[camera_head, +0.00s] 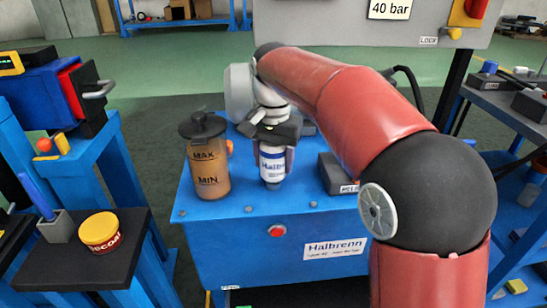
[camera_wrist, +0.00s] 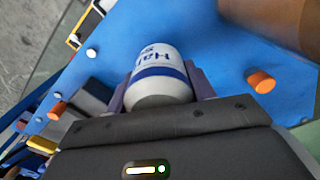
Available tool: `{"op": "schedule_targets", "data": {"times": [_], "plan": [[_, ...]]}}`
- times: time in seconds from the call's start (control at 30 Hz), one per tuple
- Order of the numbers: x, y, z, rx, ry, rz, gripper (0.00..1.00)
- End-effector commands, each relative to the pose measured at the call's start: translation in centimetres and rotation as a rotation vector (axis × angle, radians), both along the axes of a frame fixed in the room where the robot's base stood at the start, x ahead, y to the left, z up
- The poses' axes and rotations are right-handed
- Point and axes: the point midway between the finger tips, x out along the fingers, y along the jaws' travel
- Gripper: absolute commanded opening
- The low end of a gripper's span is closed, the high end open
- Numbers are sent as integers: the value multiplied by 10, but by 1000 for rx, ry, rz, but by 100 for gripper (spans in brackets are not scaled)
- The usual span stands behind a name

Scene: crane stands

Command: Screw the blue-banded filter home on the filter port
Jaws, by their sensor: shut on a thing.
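The blue-banded filter (camera_head: 272,167) is a white cylinder with blue lettering, and it stands about upright at the top of the blue Halbrenn unit (camera_head: 240,205). My gripper (camera_head: 275,150) is shut on it from above, with a finger on each side. In the wrist view, the filter (camera_wrist: 158,68) sits between the two fingers of my gripper (camera_wrist: 160,90), its blue band and lettering showing. I cannot make out the filter port. The filter's lower end looks close to the blue top, but I cannot tell whether it touches or is threaded on anything.
A brown reservoir (camera_head: 207,165) marked MAX and MIN stands just left of the filter. An orange knob (camera_wrist: 261,81) shows near the filter in the wrist view. A dark block (camera_head: 337,172) is to the right. A yellow-lidded tin (camera_head: 99,230) sits on the left stand.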

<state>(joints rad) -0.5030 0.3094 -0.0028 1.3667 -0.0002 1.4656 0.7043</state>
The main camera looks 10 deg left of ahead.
Motion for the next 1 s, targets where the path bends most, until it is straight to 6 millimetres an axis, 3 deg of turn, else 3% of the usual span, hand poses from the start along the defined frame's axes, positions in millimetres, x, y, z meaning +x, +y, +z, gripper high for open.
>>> {"op": "schedule_targets", "data": {"times": [0.83, 1.0], "plan": [[0, 0, -16, 1, -1, -2, 21], [-1, 0, -13, -1, 1, -143, 21]]}}
